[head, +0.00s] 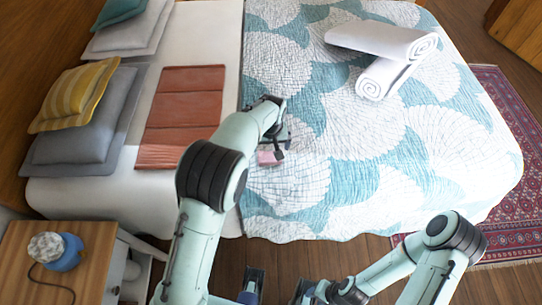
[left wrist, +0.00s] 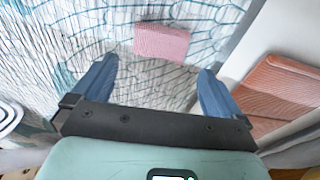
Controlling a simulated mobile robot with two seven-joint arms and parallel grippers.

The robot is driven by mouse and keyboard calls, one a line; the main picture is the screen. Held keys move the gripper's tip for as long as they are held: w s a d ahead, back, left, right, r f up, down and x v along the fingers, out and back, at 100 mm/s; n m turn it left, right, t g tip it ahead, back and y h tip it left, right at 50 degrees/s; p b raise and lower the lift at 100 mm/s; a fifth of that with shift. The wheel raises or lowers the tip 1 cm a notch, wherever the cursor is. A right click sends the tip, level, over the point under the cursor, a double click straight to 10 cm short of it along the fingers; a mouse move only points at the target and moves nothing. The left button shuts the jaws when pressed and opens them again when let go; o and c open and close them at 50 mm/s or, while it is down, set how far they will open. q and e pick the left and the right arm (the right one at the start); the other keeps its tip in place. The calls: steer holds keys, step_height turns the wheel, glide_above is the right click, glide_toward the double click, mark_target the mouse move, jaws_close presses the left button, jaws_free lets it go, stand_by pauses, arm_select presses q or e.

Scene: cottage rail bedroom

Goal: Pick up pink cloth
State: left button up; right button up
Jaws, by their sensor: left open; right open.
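The pink cloth (head: 268,157) is a small flat folded piece lying on the patterned quilt, partly hidden by my left gripper in the head view. In the left wrist view the pink cloth (left wrist: 161,43) lies beyond the fingertips, in line with the gap between them. My left gripper (head: 274,146) is open and empty over the bed beside the cloth; its two blue fingers (left wrist: 158,72) are spread wide. My right gripper (head: 277,279) is open and empty at the bottom of the head view, in front of the bed.
A teal and white quilt (head: 300,190) covers the bed. Two rolled white towels (head: 375,42) lie at the back. A rust folded blanket (head: 182,110), striped pillow (head: 75,95) and grey pillow (head: 75,145) lie left. A nightstand (head: 25,250) carries a blue-based lamp (head: 66,256).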

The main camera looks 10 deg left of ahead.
mark_target(270, 155)
arm_select(q)
steer(key=f, duration=0.5)
steer(key=w+f, duration=0.1)
steer(key=f, duration=0.1)
steer(key=shift+a+f+b, duration=0.15)
steer(key=shift+f+b, duration=0.15)
steer(key=shift+f, duration=0.05)
steer(key=c, duration=0.7)
